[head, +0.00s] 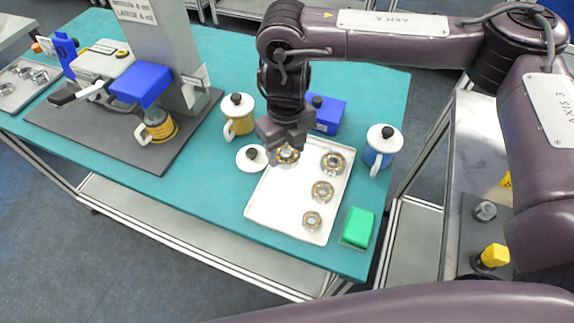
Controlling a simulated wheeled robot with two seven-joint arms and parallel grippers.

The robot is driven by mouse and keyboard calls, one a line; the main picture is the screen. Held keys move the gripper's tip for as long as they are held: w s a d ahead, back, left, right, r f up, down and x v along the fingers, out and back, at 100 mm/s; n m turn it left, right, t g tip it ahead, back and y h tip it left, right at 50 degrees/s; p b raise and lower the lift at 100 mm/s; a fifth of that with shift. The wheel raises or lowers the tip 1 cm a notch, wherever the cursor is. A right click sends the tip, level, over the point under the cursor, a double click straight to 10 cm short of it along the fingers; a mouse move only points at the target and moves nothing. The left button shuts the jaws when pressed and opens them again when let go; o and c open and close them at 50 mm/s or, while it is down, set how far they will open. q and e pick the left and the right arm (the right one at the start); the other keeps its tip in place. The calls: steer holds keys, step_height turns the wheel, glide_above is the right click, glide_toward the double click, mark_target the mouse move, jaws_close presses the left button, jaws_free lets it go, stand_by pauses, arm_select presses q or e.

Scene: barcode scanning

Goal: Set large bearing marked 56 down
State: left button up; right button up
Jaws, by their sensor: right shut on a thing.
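My right gripper (284,143) reaches down over the top left part of the white tray (268,207). It is shut on a ring-shaped metal bearing (288,156), which shows just under the fingers. Its marking is too small to read, and the fingers hide part of it. I cannot tell whether the bearing touches the tray. Several other bearings lie flat in the tray: a large one (332,163), a middle-sized one (322,192) and a small one (312,220). My left gripper is not in view.
A white lid (251,158) lies left of the tray. Lidded mugs stand at the left (238,115) and right (381,148). A blue box (328,114) is behind, a green block (357,227) at front right. A press-like machine (150,85) stands at the left.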

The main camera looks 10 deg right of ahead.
mark_target(286, 176)
steer(key=shift+f, duration=3.5)
steer(key=shift+f+b, duration=0.15)
steer(key=shift+b, duration=0.15)
steer(key=o, duration=1.3)
steer(key=shift+c, duration=0.2)
step_height(286, 176, up, 12)
steer(key=shift+s, duration=0.1)
